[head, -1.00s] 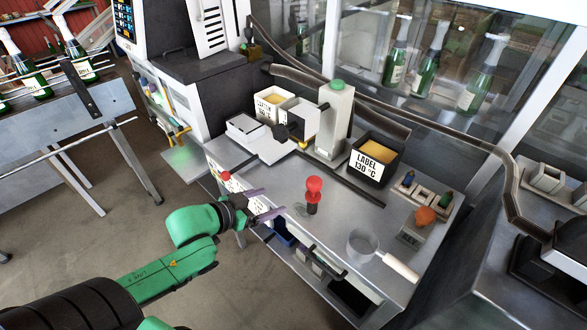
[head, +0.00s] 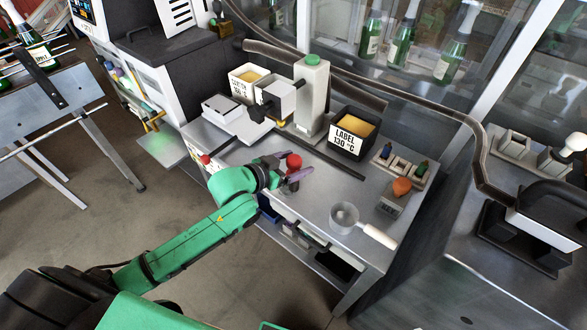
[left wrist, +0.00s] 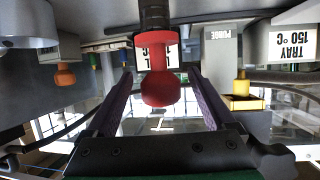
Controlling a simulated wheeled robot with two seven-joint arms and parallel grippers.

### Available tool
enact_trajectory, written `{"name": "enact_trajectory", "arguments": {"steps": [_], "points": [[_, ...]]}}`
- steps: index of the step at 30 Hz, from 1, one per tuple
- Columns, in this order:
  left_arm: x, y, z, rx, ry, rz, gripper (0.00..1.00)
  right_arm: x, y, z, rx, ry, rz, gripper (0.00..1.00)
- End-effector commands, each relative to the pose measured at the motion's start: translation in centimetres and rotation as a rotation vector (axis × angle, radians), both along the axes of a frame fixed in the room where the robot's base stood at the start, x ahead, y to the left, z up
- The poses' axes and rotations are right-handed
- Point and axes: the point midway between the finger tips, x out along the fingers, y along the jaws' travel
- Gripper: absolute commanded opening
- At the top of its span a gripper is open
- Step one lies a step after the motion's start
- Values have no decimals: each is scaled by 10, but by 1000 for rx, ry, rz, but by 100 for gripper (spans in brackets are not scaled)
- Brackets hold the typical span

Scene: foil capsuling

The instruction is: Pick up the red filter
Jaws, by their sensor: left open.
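The red filter (head: 293,161) stands upright on the grey bench near its front edge. Its lower part is hidden behind my gripper in the head view. In the left wrist view, which looks upside down, the red filter (left wrist: 158,88) has a rounded knob, a red collar and a black lower part. My left gripper (head: 295,171) is open, with its two purple fingers on either side of the filter. In the left wrist view a gap shows between the filter and each finger. My right gripper is not in view.
A steel pan with a white handle (head: 378,235) lies to the right. An orange knob (head: 402,186) and a black label box (head: 350,138) stand farther right and back. A grey dispenser post (head: 311,100) rises behind. Open bench lies between filter and pan.

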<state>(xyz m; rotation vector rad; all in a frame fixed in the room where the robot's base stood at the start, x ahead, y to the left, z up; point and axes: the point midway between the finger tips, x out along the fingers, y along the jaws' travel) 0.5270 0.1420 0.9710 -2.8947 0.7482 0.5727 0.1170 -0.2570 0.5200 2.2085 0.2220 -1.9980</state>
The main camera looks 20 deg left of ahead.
Motion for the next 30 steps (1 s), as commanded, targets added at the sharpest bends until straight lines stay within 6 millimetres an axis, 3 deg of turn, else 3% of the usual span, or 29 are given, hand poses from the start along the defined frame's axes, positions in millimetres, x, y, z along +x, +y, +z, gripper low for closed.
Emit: {"name": "enact_trajectory", "arguments": {"steps": [4,10,11,15,18,26,30], "points": [[18,-10,-6,0,-1,0,88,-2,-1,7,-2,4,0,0],[20,-11,-9,1,0,0,88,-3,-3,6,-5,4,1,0],[20,-11,-9,1,0,0,84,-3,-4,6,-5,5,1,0],[19,-11,-9,0,0,0,31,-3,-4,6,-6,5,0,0],[19,-11,-9,0,0,0,0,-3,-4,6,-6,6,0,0],[20,-10,-7,1,-2,1,0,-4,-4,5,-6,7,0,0],[20,-10,5,0,-5,0,0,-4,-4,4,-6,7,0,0]]}}
